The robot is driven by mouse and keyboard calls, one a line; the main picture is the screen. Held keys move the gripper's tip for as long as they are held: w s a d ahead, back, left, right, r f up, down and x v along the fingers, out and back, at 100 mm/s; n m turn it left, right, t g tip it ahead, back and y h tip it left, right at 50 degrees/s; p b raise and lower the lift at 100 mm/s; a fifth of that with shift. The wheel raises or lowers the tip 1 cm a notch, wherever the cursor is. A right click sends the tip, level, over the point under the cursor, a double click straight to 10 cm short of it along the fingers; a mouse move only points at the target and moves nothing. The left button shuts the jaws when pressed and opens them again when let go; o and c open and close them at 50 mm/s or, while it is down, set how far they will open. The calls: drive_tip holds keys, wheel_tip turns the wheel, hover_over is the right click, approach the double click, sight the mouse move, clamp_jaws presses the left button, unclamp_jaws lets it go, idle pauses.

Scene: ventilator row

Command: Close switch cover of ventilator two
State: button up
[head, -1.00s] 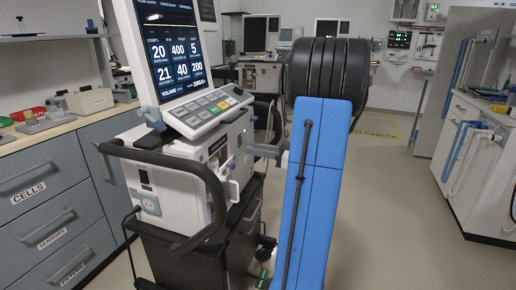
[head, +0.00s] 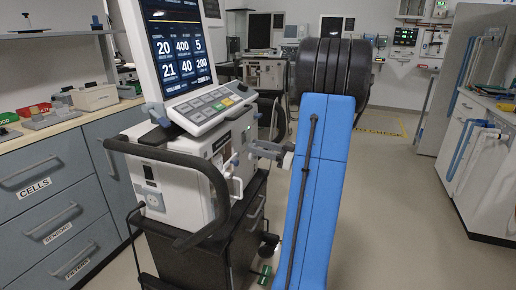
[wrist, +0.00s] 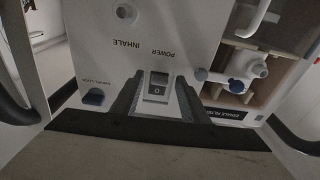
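A white ventilator (head: 165,190) stands on a dark cart left of centre in the head view. My gripper (wrist: 160,93) has two dark ribbed fingers, apart, one on each side of the switch in the picture. Nothing shows held between them. Contact with the panel cannot be told.
The ventilator's black handle rail (head: 195,165) curves around its front. Grey drawers (head: 50,205) stand at the left. In the wrist view, a recess with a white fitting (wrist: 248,66) and blue knob lies right of the switch. Floor is clear at the right.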

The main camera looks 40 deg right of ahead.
drive_tip(key=v, duration=1.7)
drive_tip(key=shift+s, duration=0.2)
drive_tip(key=shift+d, duration=0.1)
